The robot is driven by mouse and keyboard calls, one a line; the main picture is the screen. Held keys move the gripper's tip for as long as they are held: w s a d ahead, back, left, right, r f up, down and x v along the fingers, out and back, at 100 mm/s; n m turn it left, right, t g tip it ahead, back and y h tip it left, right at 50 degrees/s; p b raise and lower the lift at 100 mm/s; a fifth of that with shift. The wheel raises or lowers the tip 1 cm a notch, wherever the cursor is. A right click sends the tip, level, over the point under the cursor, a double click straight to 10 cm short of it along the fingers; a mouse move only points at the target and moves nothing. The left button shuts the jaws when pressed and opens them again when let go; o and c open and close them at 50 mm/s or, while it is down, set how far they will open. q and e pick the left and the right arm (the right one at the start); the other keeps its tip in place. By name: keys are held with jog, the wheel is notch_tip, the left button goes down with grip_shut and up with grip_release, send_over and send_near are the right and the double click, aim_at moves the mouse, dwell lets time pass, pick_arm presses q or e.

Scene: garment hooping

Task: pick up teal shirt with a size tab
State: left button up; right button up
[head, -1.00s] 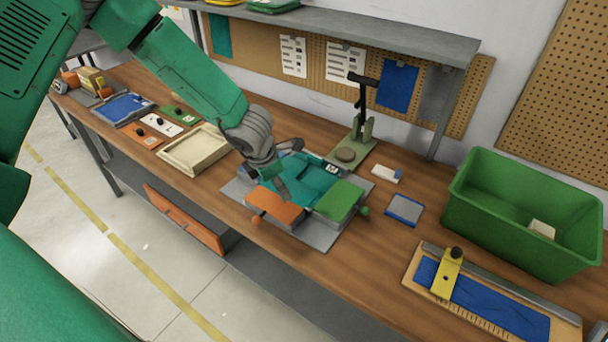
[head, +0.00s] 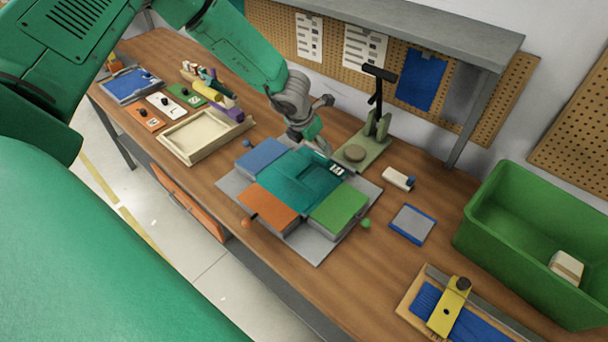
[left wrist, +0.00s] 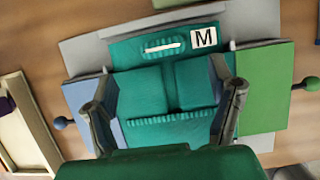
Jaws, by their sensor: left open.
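The teal shirt (head: 300,178) lies folded on a grey plate (head: 318,252) in the middle of the bench, between blue, orange and green flaps. Its white size tab (head: 337,169) is at the far right edge of the shirt; the left wrist view shows the tab (left wrist: 203,37) with the letter M. My left gripper (head: 318,132) is over the far edge of the shirt. In the left wrist view its two fingers (left wrist: 166,110) are spread wide, over the shirt's body, with nothing between them held. Whether the fingertips touch the cloth I cannot tell. My right gripper is not seen.
A green press stand (head: 364,148) stands just behind the shirt. A cream tray (head: 196,143) is at left.

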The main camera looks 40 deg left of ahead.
aim_at(321, 154)
pick_arm(q)
jog(key=w+f, duration=0.1)
jog(key=d+f, duration=0.1)
jog(key=shift+w+f, duration=0.35)
jog(key=x, duration=0.2)
jog(key=a+p+x, duration=0.1)
jog(key=x, duration=0.1)
jog(key=shift+w+d+f, duration=0.1)
jog(key=shift+w+f, duration=0.05)
jog(key=shift+w, duration=0.05)
jog(key=shift+s+d, duration=0.1)
jog(key=shift+d, duration=0.15)
jog(key=c, duration=1.4)
